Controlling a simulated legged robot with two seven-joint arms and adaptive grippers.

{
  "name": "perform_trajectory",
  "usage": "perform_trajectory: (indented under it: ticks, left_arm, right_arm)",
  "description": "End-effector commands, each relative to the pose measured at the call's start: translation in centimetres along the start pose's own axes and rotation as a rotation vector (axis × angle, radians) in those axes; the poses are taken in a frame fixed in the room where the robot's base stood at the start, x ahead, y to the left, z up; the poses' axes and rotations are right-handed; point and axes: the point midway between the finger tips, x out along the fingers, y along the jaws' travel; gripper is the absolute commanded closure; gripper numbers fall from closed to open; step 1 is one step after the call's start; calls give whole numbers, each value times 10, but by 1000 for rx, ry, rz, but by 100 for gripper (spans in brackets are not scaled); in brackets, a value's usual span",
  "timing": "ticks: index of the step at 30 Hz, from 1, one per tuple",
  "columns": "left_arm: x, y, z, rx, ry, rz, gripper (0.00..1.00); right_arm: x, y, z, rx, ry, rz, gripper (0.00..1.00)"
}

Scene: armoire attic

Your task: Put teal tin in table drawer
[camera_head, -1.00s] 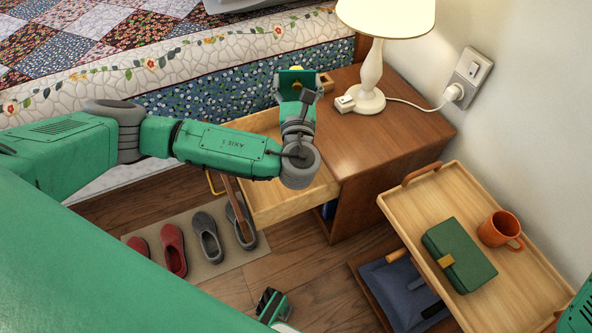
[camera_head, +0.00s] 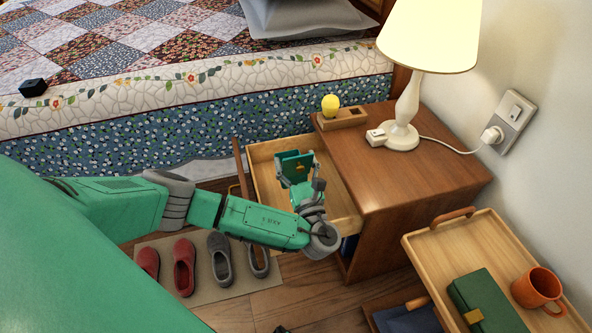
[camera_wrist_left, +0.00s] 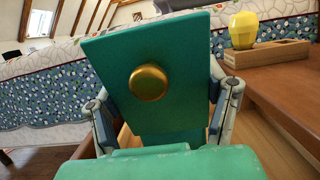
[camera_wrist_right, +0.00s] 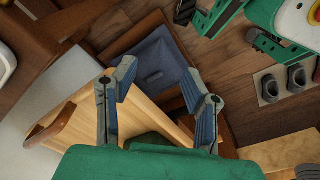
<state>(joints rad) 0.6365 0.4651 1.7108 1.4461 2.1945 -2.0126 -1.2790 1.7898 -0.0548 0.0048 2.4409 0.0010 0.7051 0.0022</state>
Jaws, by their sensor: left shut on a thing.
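The teal tin (camera_head: 292,166), with a round gold knob, is in my left gripper (camera_head: 300,180). In the left wrist view the tin (camera_wrist_left: 112,62) stands tilted between the two fingers, which are shut on its sides. The tin is over the open drawer (camera_head: 338,207) of the wooden bedside table (camera_head: 400,165); I cannot tell whether it touches the drawer floor. My right gripper (camera_wrist_right: 158,85) is open and empty in the right wrist view, with the tray and floor beyond it.
On the table stand a lamp (camera_head: 404,115) and a wooden holder (camera_head: 342,119) with a yellow bulb-shaped thing (camera_head: 330,104). A tray (camera_head: 440,245) at right carries a dark green box (camera_head: 482,300) and an orange mug (camera_head: 538,287). Slippers (camera_head: 184,265) lie on a floor mat.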

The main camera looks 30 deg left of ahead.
Motion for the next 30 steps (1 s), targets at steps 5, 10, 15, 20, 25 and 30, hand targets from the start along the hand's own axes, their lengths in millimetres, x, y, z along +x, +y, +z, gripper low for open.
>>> perform_trajectory:
  ticks: [5,10,15,20,25,30]
  left_arm:
    - [-6,0,-20,-1,-1,0,82]
    - [-5,0,-18,-2,-1,0,82]
    - [-6,0,-22,-1,0,0,82]
    - [-7,0,-27,0,-1,0,82]
    - [-8,0,-30,0,0,-1,82]
    - [-8,0,-30,0,1,-1,8]
  right_arm:
    - [13,0,1,0,-1,0,60]
    - [11,0,1,0,0,0,60]
    - [12,0,1,0,0,0,60]
    - [13,0,1,0,0,0,60]
    - [14,0,1,0,0,0,60]
    - [14,0,1,0,0,0,60]
